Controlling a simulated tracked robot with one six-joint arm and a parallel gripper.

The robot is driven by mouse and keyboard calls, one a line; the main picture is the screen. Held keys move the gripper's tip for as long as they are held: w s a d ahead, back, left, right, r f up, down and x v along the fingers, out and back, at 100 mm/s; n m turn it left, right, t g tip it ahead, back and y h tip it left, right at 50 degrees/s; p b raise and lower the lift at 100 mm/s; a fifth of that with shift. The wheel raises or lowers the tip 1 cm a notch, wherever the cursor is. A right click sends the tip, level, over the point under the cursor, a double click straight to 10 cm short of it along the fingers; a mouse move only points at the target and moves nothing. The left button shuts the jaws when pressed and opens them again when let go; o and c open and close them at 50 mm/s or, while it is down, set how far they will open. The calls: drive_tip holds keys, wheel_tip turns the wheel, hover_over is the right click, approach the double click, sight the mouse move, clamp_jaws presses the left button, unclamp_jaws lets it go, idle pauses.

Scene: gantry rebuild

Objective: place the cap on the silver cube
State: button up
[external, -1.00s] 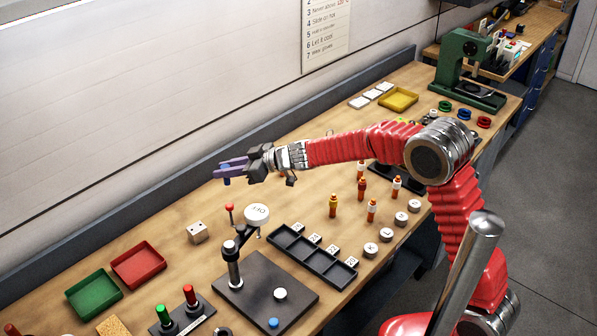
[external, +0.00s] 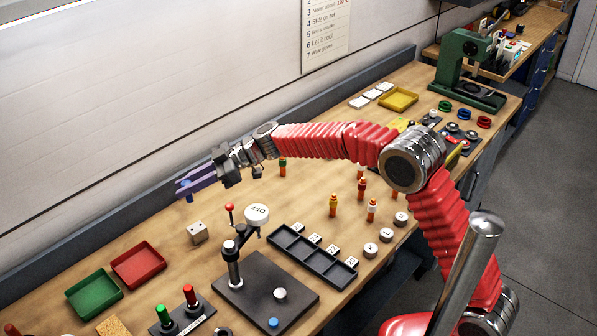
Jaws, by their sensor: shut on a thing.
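My gripper (external: 191,185), with purple fingers, is shut on a small blue piece, seemingly the cap (external: 188,198), at the fingertips. The fingers hide part of it. The gripper is in the air toward the back left of the bench. A small pale silver cube (external: 197,233) with dark spots on its faces sits on the wooden bench, below and slightly right of the fingertips in the picture. The held piece and the cube are apart. The exact height of the gripper above the bench cannot be told.
A red tray (external: 138,264) and a green tray (external: 93,295) lie left of the cube. A stand with a white round head (external: 257,215) rises close on its right. A black compartment tray (external: 311,254) is farther right. The back ledge and wall are behind.

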sight(190, 201)
drive_tip(key=shift+f, duration=0.1)
drive_tip(key=shift+f, duration=3)
drive_tip(key=shift+f, duration=0.1)
drive_tip(key=shift+f, duration=1.8)
drive_tip(key=shift+f, duration=0.1)
drive_tip(key=o, duration=1)
